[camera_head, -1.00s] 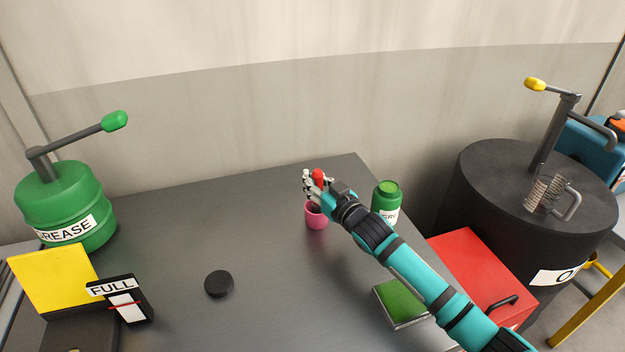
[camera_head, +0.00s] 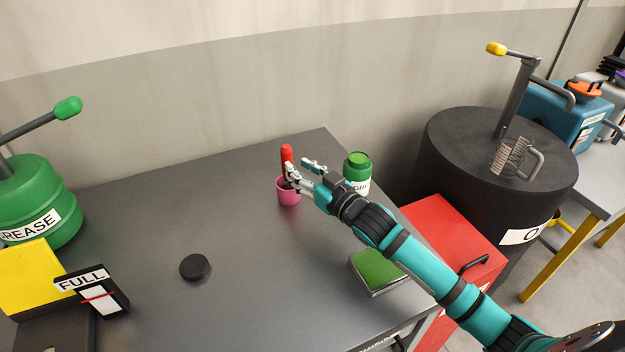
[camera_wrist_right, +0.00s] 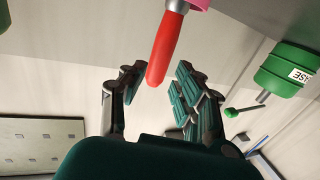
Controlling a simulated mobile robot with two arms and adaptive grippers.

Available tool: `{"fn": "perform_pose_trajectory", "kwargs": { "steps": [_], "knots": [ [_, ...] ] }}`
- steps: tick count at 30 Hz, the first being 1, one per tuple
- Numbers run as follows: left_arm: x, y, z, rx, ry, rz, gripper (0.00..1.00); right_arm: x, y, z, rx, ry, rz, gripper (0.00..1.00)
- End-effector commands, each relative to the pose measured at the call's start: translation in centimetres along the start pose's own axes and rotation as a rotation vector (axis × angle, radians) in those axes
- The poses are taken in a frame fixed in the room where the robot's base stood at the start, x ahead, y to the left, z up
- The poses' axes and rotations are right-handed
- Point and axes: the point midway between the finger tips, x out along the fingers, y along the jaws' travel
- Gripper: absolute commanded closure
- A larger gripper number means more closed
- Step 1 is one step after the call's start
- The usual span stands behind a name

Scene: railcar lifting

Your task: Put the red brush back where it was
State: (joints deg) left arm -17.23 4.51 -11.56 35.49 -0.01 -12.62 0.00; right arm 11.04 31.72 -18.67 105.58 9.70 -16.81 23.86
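The red brush (camera_head: 287,155) stands handle up in a pink cup (camera_head: 289,196) at the back of the dark table. Its lower end is hidden inside the cup. My right gripper (camera_head: 299,170) is open just to the right of the handle, with fingertips close to it. In the right wrist view the red handle (camera_wrist_right: 168,46) reaches between the spread fingertips, with a gap on both sides. Only a bit of the pink cup (camera_wrist_right: 199,4) shows there, at the top edge. My left gripper is not in view.
A green grease can (camera_head: 357,171) stands right of the cup, behind my right arm. A black disc (camera_head: 194,267) and a green-topped block (camera_head: 377,269) lie on the table. A red box (camera_head: 450,236) and black drum (camera_head: 455,165) stand to the right. The table's middle is clear.

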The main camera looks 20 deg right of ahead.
Motion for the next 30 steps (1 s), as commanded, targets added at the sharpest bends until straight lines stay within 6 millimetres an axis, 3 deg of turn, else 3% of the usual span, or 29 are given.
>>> {"fn": "perform_pose_trajectory", "kwargs": {
  "steps": [3,9,30],
  "knots": [
    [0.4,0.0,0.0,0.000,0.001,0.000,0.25,-2.3,0.0,0.2,-0.001,-0.001,-0.001,0.69],
    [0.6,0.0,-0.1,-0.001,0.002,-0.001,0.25,-4.2,0.0,0.0,-0.001,0.000,0.000,0.69],
    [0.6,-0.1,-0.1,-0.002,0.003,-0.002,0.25,-4.4,0.0,-0.1,-0.001,0.000,0.000,0.69]
  ]
}}
